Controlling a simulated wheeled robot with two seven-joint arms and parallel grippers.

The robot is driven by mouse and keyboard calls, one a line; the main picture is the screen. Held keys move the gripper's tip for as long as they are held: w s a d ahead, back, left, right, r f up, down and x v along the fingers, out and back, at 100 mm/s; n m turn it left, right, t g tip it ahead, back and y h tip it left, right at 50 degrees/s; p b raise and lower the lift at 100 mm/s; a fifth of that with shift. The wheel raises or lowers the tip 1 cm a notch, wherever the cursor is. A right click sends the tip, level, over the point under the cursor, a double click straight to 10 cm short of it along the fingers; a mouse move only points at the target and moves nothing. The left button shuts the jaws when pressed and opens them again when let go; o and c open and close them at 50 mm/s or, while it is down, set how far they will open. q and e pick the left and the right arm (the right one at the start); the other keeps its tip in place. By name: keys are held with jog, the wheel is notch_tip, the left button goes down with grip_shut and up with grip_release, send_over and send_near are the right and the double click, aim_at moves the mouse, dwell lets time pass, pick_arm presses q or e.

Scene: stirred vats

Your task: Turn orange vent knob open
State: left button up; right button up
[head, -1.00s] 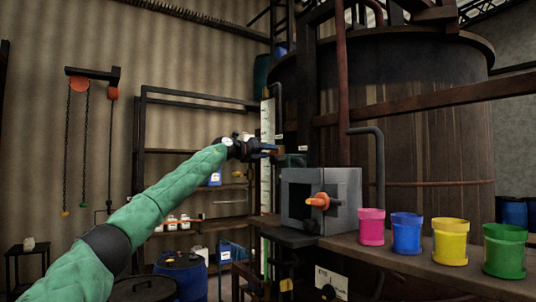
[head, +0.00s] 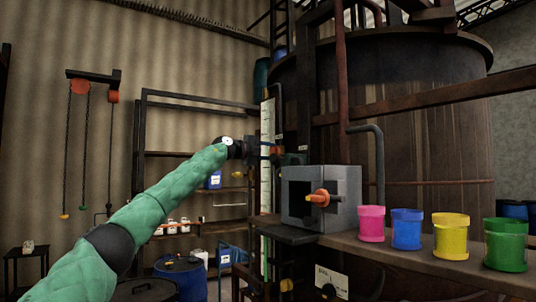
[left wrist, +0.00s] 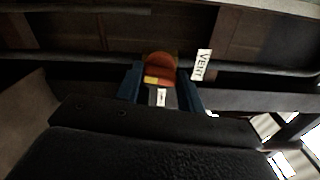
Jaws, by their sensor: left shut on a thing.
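The orange vent knob (left wrist: 159,66) shows in the left wrist view between the two blue fingers, with a yellow mark on its lower edge. A white label reading VENT (left wrist: 202,65) is just to its right. My left gripper (left wrist: 158,88) is shut on the knob. In the head view the left gripper (head: 272,150) is at the vat's left side, with a small orange part of the knob (head: 277,151) showing at its tips. The fingers hide part of the knob. My right gripper is not in view.
A grey box (head: 344,197) with another orange handle (head: 319,198) stands below and right of the gripper. Pink (head: 371,226), blue (head: 407,231), yellow (head: 450,238) and green pots line the ledge. The large vat (head: 420,130) fills the back right.

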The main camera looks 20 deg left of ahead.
pick_arm(q)
jog(key=shift+n, duration=0.9)
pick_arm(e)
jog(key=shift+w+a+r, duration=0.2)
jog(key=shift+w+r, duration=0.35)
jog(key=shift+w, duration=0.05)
pick_arm(q)
jog(key=o, duration=0.9)
jog(key=shift+o, duration=0.5)
jog(key=shift+a, duration=0.1)
jog(key=b+v, duration=0.4)
jog(key=v, duration=0.3)
jog(key=shift+s+a, duration=0.25)
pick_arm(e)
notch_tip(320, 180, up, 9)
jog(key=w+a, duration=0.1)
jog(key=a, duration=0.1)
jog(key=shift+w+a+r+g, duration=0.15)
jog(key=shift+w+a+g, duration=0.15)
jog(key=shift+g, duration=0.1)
